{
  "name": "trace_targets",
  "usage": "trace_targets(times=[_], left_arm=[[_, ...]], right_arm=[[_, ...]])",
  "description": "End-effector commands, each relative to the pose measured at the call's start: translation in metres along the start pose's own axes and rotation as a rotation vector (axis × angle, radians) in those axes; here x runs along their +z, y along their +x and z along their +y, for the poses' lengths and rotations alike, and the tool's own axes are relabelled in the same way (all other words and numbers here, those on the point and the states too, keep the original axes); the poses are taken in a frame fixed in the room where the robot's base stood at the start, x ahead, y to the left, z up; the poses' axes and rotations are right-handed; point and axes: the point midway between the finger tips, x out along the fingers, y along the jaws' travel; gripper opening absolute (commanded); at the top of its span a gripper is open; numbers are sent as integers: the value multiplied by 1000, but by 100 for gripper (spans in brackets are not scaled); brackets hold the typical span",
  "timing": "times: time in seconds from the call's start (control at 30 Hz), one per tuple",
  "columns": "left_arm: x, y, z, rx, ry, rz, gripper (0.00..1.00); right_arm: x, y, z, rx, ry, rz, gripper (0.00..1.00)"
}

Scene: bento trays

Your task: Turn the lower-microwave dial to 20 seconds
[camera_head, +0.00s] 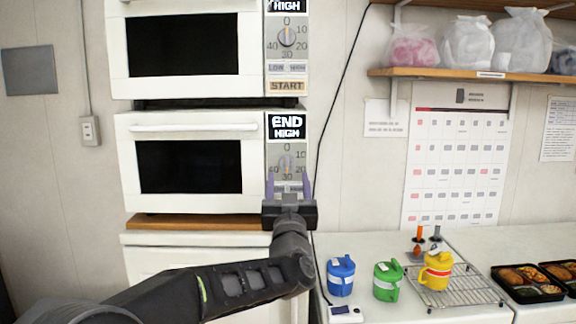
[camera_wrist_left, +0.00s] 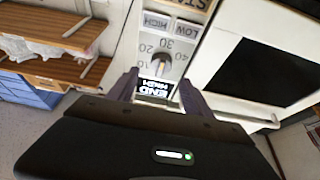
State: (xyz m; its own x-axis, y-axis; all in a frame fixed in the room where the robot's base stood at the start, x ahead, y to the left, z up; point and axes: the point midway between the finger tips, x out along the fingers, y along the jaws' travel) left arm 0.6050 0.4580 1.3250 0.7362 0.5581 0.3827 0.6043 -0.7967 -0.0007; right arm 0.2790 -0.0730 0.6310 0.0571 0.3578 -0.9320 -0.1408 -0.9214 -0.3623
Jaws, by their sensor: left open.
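The lower microwave (camera_head: 190,122) is white with a dark door window and stands on a wooden board. The dial (camera_wrist_left: 162,63) shows more clearly in the left wrist view, where the panel appears upside down. Which mark it points to is hard to tell. The display (camera_head: 286,127) above it reads END HIGH. My left gripper (camera_head: 289,178) is open, its two fingers on either side just below the dial, holding nothing. My right gripper is not in view.
An upper microwave (camera_head: 288,38) with a similar dial sits above. A shelf (camera_head: 450,73) holds bags.

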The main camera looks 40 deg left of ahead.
Motion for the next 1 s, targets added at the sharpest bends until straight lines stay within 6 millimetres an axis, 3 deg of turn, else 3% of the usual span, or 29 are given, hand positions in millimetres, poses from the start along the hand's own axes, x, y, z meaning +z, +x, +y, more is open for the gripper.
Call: trace_targets(times=[0.2,0.33,0.7,1.0], left_arm=[[-2,37,-2,-3,-4,-2,59],[-2,52,0,-1,-3,-1,59],[0,57,-1,0,0,0,59],[0,57,0,0,0,0,34]], right_arm=[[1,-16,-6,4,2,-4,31],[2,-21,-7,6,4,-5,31],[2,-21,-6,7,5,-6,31],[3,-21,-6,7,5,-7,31]])
